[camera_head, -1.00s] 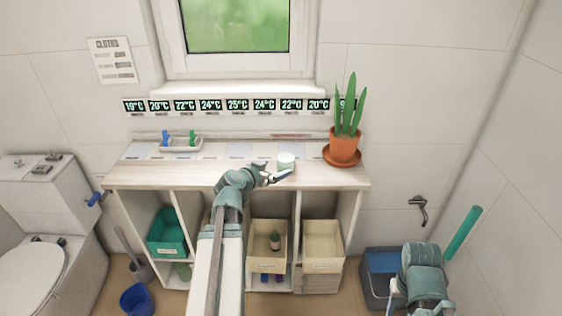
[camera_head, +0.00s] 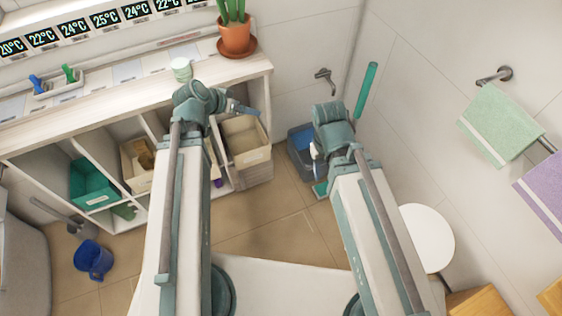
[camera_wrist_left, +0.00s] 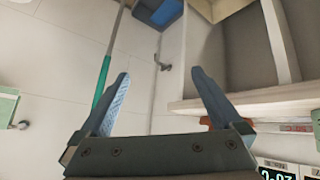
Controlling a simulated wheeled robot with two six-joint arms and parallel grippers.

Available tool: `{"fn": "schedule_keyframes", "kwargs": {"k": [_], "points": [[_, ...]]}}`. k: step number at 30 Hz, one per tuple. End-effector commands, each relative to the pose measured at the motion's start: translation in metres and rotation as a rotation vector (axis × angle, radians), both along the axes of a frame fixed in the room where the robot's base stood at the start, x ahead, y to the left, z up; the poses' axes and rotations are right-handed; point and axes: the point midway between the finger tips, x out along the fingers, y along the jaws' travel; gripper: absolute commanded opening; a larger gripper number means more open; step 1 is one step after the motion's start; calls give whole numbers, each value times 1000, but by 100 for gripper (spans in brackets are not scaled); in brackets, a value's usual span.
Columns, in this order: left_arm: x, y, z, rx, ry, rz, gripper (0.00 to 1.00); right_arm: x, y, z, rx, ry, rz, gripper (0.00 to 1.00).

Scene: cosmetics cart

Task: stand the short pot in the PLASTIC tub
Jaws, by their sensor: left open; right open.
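A small pale green-white pot (camera_head: 181,69) stands upright on the cart's top, left of the potted plant. My left gripper (camera_head: 244,108) is open and empty, right of and apart from the pot, at the cart's front edge. Its two open fingers fill the left wrist view (camera_wrist_left: 160,85), with nothing between them. My right gripper (camera_head: 317,170) is open and low, beside the blue bin. Tubs in the cart's lower bays are a teal one (camera_head: 95,200), a beige one (camera_head: 135,178) and another beige one (camera_head: 250,157). Their labels are too small to read, so I cannot tell which is PLASTIC.
A terracotta-potted plant (camera_head: 235,38) stands at the cart's right end. A white tray (camera_head: 58,90) holds blue and green items. A blue bin (camera_head: 303,150) stands on the floor right of the cart. A blue bucket (camera_head: 93,260) is at lower left. Floor between is clear.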

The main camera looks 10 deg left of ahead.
Motion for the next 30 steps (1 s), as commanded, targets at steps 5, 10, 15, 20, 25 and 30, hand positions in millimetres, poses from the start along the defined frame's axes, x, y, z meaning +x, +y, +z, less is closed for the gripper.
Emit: {"fn": "schedule_keyframes", "kwargs": {"k": [5, 10, 15, 20, 25, 30], "points": [[-53, -89, -36, 107, 301, -110, 100, 0, 0, 0, 0, 0, 0, 50], [-104, -129, -52, 276, 511, -109, 100, 0, 0, 0, 0, 0, 0, 50], [-136, -143, -55, 418, 610, -63, 100, 0, 0, 0, 0, 0, 0, 50], [-147, -147, -54, 480, 639, -33, 100, 0, 0, 0, 0, 0, 0, 50], [-149, -146, -53, 488, 644, -25, 100, 0, 0, 0, 0, 0, 0, 50], [-148, -146, -51, 488, 643, -34, 100, 0, 0, 3, 0, 0, 0, 50]]}}
